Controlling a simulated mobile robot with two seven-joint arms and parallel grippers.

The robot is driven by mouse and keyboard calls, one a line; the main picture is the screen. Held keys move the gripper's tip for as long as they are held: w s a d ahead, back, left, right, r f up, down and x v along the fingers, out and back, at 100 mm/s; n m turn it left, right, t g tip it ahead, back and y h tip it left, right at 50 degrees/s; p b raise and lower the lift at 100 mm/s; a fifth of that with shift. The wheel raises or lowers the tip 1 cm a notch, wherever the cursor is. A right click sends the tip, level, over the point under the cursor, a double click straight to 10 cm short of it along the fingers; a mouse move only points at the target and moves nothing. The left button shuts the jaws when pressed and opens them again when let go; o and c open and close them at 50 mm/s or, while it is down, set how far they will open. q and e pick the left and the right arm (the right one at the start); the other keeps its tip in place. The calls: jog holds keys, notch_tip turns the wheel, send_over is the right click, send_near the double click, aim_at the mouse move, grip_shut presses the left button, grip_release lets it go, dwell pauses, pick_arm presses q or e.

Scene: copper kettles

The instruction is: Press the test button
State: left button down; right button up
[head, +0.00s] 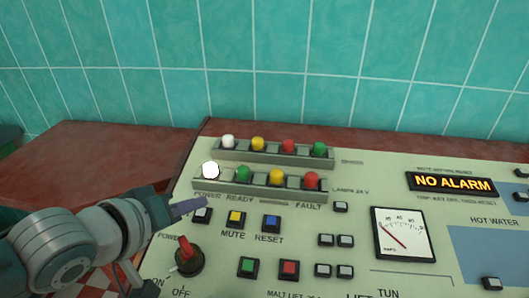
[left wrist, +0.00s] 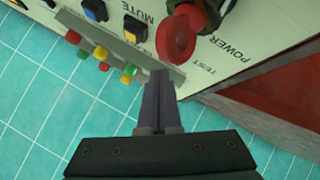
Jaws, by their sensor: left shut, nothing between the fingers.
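The test button (head: 201,215) is a pale square cap in a dark frame, left of the yellow mute button (head: 235,218) on the sloping panel in the head view. My left gripper (head: 203,202) comes in from the left, its dark fingers shut and empty. In the head view its tips overlap the button's upper edge; I cannot tell whether they touch it. In the left wrist view the shut fingers (left wrist: 161,74) end near the lamp rail. The TEST lettering shows there, but I cannot make out the button. My right gripper is not in view.
The red power knob (head: 187,256) stands up close below the left gripper and also shows in the left wrist view (left wrist: 176,37). Two lamp rails (head: 262,193) lie behind the button. The blue reset button (head: 271,223) is further right. A NO ALARM display (head: 452,183) is lit.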

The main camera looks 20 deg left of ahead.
pick_arm(q)
jog(key=shift+w+f+b, duration=0.1)
jog(key=shift+f+b, duration=0.2)
jog(key=shift+f, duration=0.1)
jog(key=shift+f, duration=0.35)
dwell(0.7)
jog(key=shift+r, duration=0.1)
jog(key=shift+r+p, duration=0.65)
jog(key=shift+p, duration=0.1)
jog(key=r+p, duration=0.2)
jog(key=s+r+p, duration=0.1)
jog(key=r+p, duration=0.2)
jog(key=shift+s+d+p, duration=0.1)
jog(key=shift+d+p, duration=0.05)
jog(key=shift+p, duration=0.2)
